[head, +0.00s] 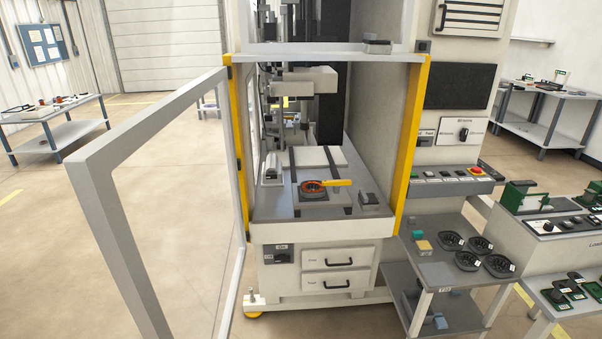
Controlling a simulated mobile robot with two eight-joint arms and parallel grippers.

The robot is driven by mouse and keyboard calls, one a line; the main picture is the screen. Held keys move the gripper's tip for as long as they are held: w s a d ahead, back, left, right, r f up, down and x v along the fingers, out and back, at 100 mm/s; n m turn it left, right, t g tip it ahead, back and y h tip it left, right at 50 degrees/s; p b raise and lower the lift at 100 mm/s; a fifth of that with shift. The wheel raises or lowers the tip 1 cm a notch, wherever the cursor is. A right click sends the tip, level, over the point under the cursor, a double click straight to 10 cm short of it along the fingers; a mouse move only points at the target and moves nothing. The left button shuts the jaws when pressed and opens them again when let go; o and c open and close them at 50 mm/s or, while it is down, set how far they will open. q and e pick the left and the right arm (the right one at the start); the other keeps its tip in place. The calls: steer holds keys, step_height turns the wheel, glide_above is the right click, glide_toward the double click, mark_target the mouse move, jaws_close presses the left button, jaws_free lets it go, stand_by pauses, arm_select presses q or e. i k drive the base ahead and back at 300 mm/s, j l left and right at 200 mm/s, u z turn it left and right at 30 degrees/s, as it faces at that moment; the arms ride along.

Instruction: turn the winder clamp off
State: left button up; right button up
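A winding machine with a yellow-edged opening stands in the middle of the head view. On its deck (270,210) sits a round orange and dark part (312,187) with a yellow handle (338,183) pointing right. I cannot tell for sure whether this is the winder clamp. A black rotary switch (278,255) with a small label is on the machine's front, left of the drawers. Another dark knob (463,133) is on the right panel. The labels are too small to read, and the switch settings are unclear. Neither of my grippers is in view.
The grey-framed door (110,225) stands open toward me on the left. A grey cart (452,268) with several black round parts is at the right, below a button panel with a red stop button (477,170).

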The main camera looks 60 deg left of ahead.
mark_target(336, 183)
steer(key=i+j+u, duration=0.1)
steer(key=u, duration=0.3)
steer(key=i+u, duration=0.55)
steer(key=u, duration=0.2)
steer(key=i+l+u, duration=0.1)
steer(key=u, duration=0.3)
steer(key=i+l, duration=0.05)
steer(key=i, duration=0.05)
